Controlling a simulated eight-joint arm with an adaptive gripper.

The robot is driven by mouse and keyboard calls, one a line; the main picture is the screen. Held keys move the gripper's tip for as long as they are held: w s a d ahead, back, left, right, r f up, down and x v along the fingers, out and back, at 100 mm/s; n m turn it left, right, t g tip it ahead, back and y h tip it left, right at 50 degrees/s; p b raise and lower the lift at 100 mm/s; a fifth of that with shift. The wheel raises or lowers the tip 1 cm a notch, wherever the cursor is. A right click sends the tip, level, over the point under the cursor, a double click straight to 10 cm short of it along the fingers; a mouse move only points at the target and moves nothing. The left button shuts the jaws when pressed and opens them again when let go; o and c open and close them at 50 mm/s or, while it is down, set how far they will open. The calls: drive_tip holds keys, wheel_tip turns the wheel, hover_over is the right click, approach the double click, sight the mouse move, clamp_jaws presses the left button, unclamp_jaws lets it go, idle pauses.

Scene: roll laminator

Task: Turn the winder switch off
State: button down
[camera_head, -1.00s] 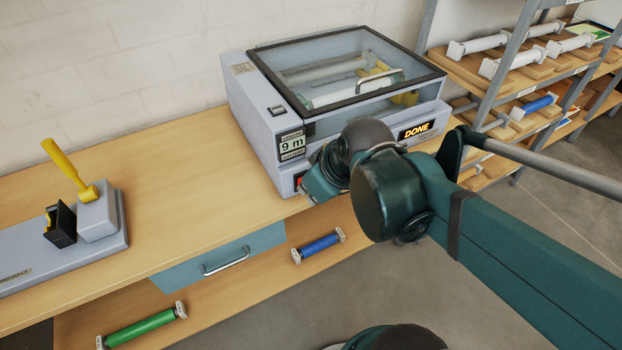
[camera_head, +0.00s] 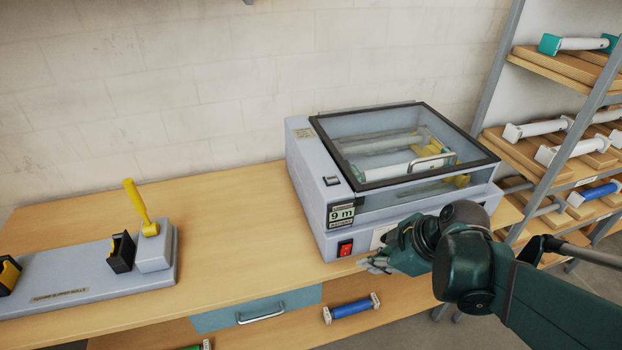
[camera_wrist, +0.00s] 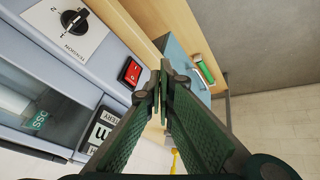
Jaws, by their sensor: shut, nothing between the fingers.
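The grey laminator (camera_head: 310,205) stands on the bench under a closed clear lid. A red rocker switch (camera_head: 345,248) sits low at the left of its front face. The switch also shows in the wrist view (camera_wrist: 131,72), with a small pale mark; its tilt is too small to judge. My gripper (camera_head: 366,265) is just in front of the machine, to the right of and slightly below the switch. In the wrist view its closed, empty fingertips (camera_wrist: 162,76) are beside the switch, seemingly apart from it.
A rotary knob (camera_wrist: 72,20) on a white plate is beside the switch. A "9 m" display (camera_head: 341,214) is above it. My arm hides the front's right part. A shelf rack (camera_head: 480,110) stands right; the bench's middle is clear.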

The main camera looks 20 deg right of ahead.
sight(346, 250)
drive_tip(key=shift+s+d+r+n+t+y+p, duration=0.1)
drive_tip(key=shift+s+d+r+n+y+p, duration=0.1)
drive_tip(key=shift+d+r+n+y+p, duration=0.55)
drive_tip(key=shift+s+d+f+n+t+h+p, duration=0.15)
drive_tip(key=shift+s+d+n+p, duration=0.2)
drive_tip(key=shift+n, duration=0.75)
drive_tip(key=shift+s+d+r+n+t+y+p, duration=0.1)
drive_tip(key=shift+d+r+n+y+p, duration=0.25)
drive_tip(key=shift+n+p, duration=0.45)
drive_tip(key=shift+a, duration=0.1)
drive_tip(key=w+a+f+b, duration=0.3)
drive_tip(key=w+a+f, duration=0.1)
drive_tip(key=w+f, duration=0.3)
drive_tip(key=shift+w, duration=0.95)
drive_tip(key=shift+w+r, duration=0.1)
